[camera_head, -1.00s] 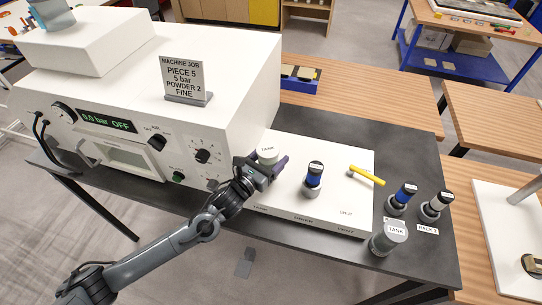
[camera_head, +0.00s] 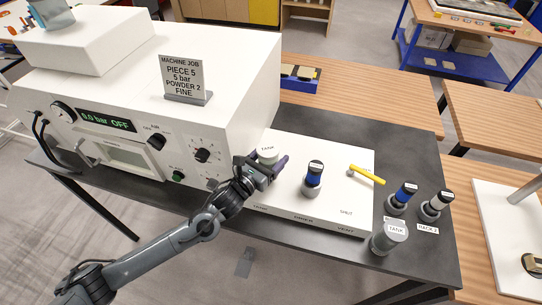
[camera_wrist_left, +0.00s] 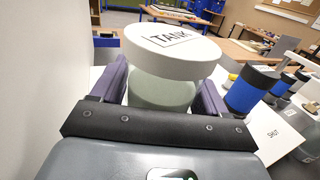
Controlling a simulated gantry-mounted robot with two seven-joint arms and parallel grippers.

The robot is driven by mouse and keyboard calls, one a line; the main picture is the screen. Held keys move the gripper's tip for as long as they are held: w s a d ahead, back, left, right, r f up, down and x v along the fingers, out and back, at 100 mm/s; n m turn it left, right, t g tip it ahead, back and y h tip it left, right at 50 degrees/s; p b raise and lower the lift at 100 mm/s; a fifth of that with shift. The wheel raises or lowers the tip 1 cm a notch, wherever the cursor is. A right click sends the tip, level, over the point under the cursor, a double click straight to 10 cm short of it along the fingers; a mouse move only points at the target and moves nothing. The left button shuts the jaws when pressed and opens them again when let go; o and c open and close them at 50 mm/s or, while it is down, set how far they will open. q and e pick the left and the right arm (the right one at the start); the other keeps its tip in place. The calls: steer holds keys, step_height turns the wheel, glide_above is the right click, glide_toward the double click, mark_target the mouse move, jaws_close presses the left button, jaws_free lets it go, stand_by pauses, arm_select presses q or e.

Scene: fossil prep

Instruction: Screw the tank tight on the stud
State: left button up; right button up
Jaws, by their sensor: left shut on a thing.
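The tank (camera_head: 268,157) is a pale cylinder with a white top marked TANK, on the left end of the white board (camera_head: 330,205). My left gripper (camera_head: 270,166) is shut on it, one purple finger on each side. In the left wrist view the tank (camera_wrist_left: 160,93) stands between the fingers (camera_wrist_left: 155,95), its wide white lid above them. The stud is hidden, so I cannot tell how the tank sits on it. My right gripper is not in view.
The white machine (camera_head: 110,105) rises close left of the tank. On the board, a blue-banded dark cylinder (camera_head: 314,178) stands right of my gripper, with a yellow-handled valve (camera_head: 366,175) beyond.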

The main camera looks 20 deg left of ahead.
arm_select(q)
steer(key=shift+f, duration=0.15)
steer(key=shift+f+b, duration=0.8)
steer(key=shift+f, duration=0.1)
steer(key=shift+f, duration=0.1)
stand_by(0.3)
stand_by(0.5)
steer(key=o, duration=1.7)
steer(key=shift+c, duration=0.2)
steer(key=shift+f, duration=0.15)
steer(key=shift+s, duration=0.1)
